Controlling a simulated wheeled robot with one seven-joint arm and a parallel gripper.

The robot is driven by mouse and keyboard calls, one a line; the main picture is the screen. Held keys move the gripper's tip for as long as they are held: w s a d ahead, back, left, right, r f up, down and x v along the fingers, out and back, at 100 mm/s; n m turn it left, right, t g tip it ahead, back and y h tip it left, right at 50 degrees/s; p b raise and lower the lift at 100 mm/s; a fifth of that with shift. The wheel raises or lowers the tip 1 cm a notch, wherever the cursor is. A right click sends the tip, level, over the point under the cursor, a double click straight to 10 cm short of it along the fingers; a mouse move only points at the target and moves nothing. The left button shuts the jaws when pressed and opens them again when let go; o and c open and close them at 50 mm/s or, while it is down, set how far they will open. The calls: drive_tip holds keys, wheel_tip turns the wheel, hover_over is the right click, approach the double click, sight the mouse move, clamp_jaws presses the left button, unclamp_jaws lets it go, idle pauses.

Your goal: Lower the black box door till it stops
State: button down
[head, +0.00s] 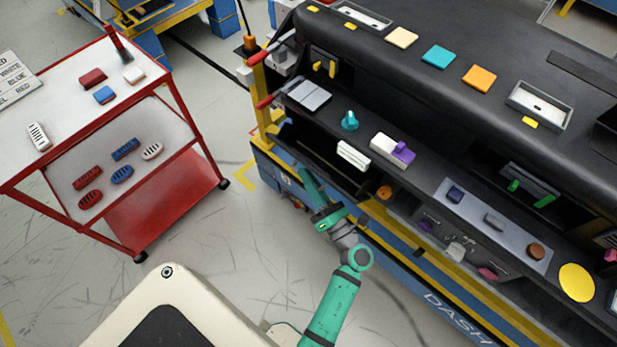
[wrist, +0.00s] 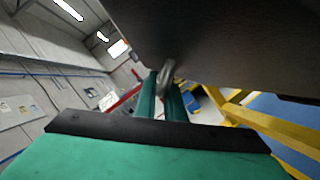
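The black box door (head: 322,164) is a dark panel at the left end of the dashboard's lower front, below the shelf. In the head view it hangs tilted outward, with a dark opening behind it. In the wrist view its dark underside (wrist: 235,45) fills the upper right. My gripper (head: 301,172) is at the door's lower front edge, and the arm hides part of it. In the wrist view its two green fingers (wrist: 162,92) stand close together on either side of a small grey metal handle (wrist: 167,76), which fills the gap at their tips.
A white vented piece (head: 353,155) sits just right of the door. A yellow post with red levers (head: 262,80) stands left of it. The blue and yellow dashboard stand (head: 400,262) runs below. A red cart (head: 160,195) stands at the left, with free floor between.

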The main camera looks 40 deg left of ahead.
drive_tip(key=shift+s+f, duration=0.3)
drive_tip(key=shift+f, duration=0.2)
drive_tip(key=shift+s+f, duration=0.25)
drive_tip(key=shift+f, duration=0.25)
drive_tip(key=c, duration=1.8)
unclamp_jaws()
drive_tip(key=shift+c, duration=0.2)
drive_tip(key=shift+r, duration=0.1)
drive_tip(key=v, duration=1)
drive_tip(key=shift+d, duration=0.35)
drive_tip(key=shift+s+a, duration=0.1)
drive_tip(key=shift+s, duration=0.1)
